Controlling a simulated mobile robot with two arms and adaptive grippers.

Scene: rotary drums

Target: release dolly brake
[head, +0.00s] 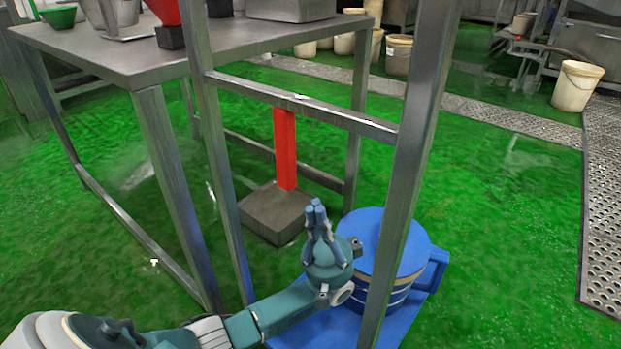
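A blue dolly (313,332) stands on the green floor at the bottom middle, with a blue drum (391,246) on it. A raised blue part (438,267) shows at the dolly's right side. I cannot make out which part is the brake. My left gripper (316,205) is just left of the drum, its fingers pointing up in the picture. The fingers come together at the tips and nothing shows between them. My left arm hides part of the dolly, and a metal post (408,170) crosses in front of the drum. My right gripper is not in view.
A metal frame with a crossbar (300,103) stands close in front. A steel table (110,55) is at the left. A red upright (285,148) rises from a grey block (276,213) behind my gripper.

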